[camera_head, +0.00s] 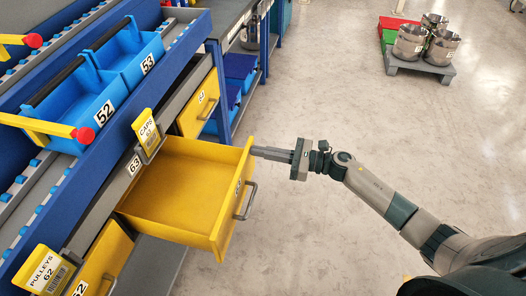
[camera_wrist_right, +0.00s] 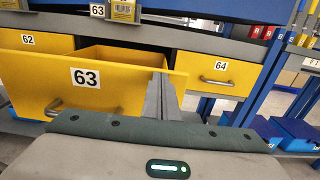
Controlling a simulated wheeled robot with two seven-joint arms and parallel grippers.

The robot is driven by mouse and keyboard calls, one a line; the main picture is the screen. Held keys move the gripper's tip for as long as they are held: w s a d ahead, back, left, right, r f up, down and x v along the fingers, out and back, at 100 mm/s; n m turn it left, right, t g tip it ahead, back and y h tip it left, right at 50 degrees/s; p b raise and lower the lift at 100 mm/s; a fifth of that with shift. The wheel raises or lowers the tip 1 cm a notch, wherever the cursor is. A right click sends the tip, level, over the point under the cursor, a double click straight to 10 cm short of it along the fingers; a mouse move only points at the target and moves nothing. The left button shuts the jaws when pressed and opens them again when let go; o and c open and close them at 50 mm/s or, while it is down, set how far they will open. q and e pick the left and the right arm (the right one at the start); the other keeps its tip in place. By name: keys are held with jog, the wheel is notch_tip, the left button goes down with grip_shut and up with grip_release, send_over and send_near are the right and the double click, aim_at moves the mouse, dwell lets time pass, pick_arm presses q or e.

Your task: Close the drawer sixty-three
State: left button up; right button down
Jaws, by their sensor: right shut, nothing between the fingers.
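The yellow drawer sixty-three (camera_head: 178,188) stands pulled well out of the shelf unit, and its inside looks empty. In the right wrist view its front panel (camera_wrist_right: 115,92) carries the label 63 and a grey handle (camera_wrist_right: 62,105). My right gripper (camera_head: 254,152) is shut and empty, with its fingers pointing left at the far front corner of the drawer. In the right wrist view the fingers (camera_wrist_right: 163,98) lie beside the right end of the front panel. I cannot tell whether they touch it. My left gripper is not in view.
Drawer 64 (camera_wrist_right: 218,72) is shut beside it. Drawer 62 (camera_head: 104,262) is on the other side. Blue bins 52 (camera_head: 75,108) and 53 (camera_head: 130,55) stand on the rack above. Metal pots (camera_head: 411,42) stand on a grey platform at the back right. The floor between is clear.

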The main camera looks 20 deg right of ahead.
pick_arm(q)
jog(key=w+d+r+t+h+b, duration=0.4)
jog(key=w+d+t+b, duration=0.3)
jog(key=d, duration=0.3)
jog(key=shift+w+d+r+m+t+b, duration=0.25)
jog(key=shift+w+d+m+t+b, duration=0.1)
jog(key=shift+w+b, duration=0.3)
pick_arm(e)
jog(key=x, duration=2.6)
jog(key=shift+w+a+r, duration=0.15)
jog(key=shift+w+a, duration=0.1)
jog(key=shift+r, duration=0.1)
jog(key=shift+d, duration=0.1)
